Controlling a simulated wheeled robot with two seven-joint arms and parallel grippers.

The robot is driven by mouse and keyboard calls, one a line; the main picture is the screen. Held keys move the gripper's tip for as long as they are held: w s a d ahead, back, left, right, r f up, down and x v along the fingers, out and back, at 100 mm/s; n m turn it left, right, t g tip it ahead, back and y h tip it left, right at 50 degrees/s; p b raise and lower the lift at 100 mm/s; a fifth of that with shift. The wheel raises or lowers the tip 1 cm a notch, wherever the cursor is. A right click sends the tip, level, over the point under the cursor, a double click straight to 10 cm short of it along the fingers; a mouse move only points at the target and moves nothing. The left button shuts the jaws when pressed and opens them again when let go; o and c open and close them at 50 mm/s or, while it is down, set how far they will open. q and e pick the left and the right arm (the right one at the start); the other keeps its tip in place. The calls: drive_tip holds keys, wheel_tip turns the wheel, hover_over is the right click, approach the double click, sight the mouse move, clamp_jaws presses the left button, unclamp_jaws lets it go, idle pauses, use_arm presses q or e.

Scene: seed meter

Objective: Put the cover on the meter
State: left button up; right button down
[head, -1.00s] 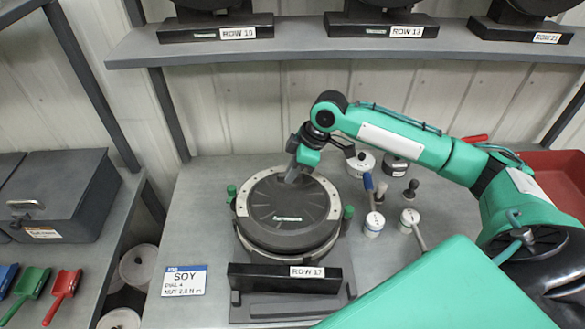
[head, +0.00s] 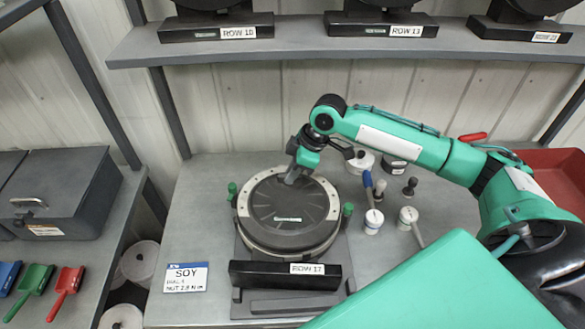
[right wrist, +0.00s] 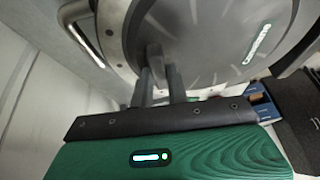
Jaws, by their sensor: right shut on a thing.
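The seed meter (head: 254,244) stands on the grey bench with its base label reading ROW 17. The dark round cover (head: 287,216) with a small green-white label lies on top of it, inside a pale ring. I cannot tell whether it is fully seated. Green knobs (head: 346,211) stand at the left and right of the ring. My right gripper (head: 294,175) is at the cover's far part, shut on it. In the right wrist view the fingers (right wrist: 160,75) reach to a grip on the cover (right wrist: 205,40). My left gripper is not in view.
A blue-white SOY card (head: 186,278) lies left of the meter. Several small tools and pots (head: 373,222) stand to its right. A red bin (head: 560,172) is at far right. A shelf (head: 300,50) with more meters runs above; scoops (head: 66,286) lie at left.

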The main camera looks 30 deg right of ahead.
drive_tip(key=shift+f+p, duration=0.2)
drive_tip(key=shift+p, duration=0.2)
idle(0.8)
drive_tip(key=shift+p, duration=0.45)
drive_tip(key=shift+f, duration=0.1)
idle(0.4)
drive_tip(key=c, duration=1.3)
unclamp_jaws()
drive_tip(key=shift+c, duration=0.3)
wheel_tip(320, 180, up, 10)
drive_tip(key=p, duration=1)
drive_tip(key=shift+w+d+f, duration=0.2)
drive_tip(key=shift+d, duration=0.05)
drive_tip(key=shift+f, duration=0.1)
